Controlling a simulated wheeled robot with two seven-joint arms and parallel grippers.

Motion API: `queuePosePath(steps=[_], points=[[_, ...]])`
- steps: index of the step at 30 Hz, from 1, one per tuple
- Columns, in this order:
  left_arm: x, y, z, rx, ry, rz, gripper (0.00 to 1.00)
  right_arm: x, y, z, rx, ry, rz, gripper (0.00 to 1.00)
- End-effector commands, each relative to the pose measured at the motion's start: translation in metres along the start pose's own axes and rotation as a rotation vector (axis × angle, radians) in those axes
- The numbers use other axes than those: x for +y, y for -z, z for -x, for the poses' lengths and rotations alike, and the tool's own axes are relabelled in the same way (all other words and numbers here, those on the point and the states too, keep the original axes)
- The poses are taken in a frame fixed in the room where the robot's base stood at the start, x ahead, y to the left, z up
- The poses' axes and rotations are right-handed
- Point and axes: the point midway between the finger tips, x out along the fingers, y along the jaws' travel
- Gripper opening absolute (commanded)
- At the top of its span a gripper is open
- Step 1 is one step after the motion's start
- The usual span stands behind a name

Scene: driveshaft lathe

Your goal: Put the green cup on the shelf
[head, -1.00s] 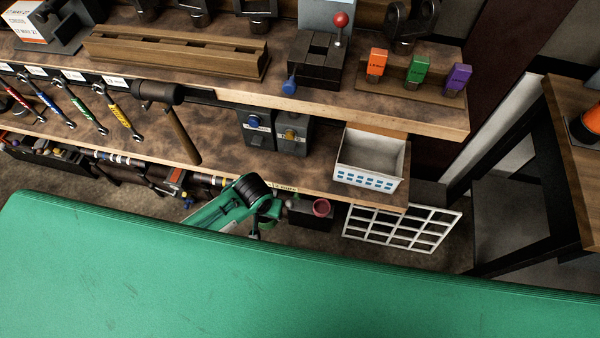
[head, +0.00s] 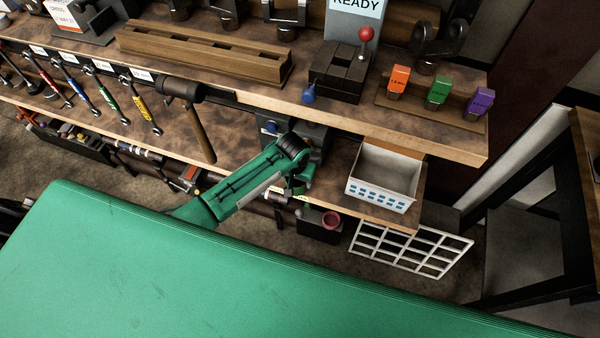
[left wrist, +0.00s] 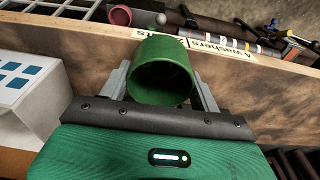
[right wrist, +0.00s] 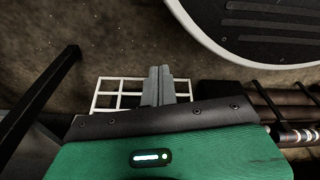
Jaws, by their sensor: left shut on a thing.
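The green cup (left wrist: 162,72) is between the fingers of my left gripper (head: 297,187), which is shut on it. In the left wrist view its open mouth faces the camera, and the labelled front edge of the wooden lower shelf (left wrist: 240,66) lies beyond it.
A white basket (head: 382,178) stands on the lower shelf right of my left gripper. Below are a white grid rack (head: 412,248) and a dark bin with a reddish cup (head: 332,221). A hammer (head: 193,115) hangs to the left. The upper shelf (head: 350,117) overhangs.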

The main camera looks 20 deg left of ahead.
Motion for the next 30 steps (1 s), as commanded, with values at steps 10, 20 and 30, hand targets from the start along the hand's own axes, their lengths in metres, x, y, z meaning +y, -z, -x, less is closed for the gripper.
queuePosePath(steps=[10,20,30], points=[[0.0,0.029,-0.017,0.001,0.0,0.0,0.36,-0.003,0.017,0.009,0.014,0.004,-0.005,0.0],[0.0,0.029,-0.019,0.001,0.0,0.0,0.36,-0.01,0.019,0.01,0.013,0.013,-0.005,0.0],[0.0,0.029,-0.021,0.001,0.0,0.0,0.85,-0.01,0.016,0.009,0.011,0.013,-0.005,0.0]])
